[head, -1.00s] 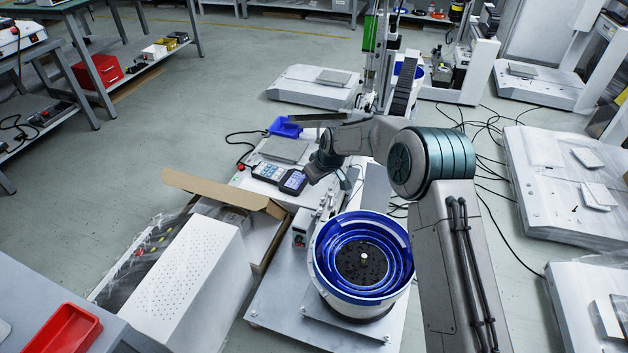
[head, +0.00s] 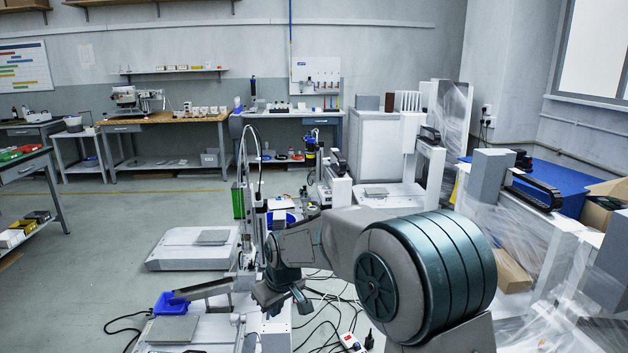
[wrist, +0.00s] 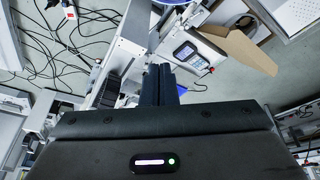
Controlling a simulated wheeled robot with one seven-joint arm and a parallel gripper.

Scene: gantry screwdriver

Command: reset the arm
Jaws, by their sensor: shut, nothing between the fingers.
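My gripper (wrist: 161,85) shows in the wrist view as two dark fingers side by side, shut with nothing between them. Below the fingers in that view lie part of the gantry machine and its pendant with a small screen (wrist: 187,52). In the head view my arm is bent in front of the gantry screwdriver machine (head: 258,215), and the wrist end (head: 285,292) hangs above the machine's base plate. My fingertips are too small to tell apart there. A blue bin (head: 172,303) sits beside a metal chute at the left of the machine.
An open cardboard box (wrist: 238,48) lies beside the machine. Another machine base (head: 193,250) stands behind it on the left. Cables and a power strip (head: 352,342) lie on the floor at right. Wrapped equipment (head: 520,240) crowds the right side. Floor at left is open.

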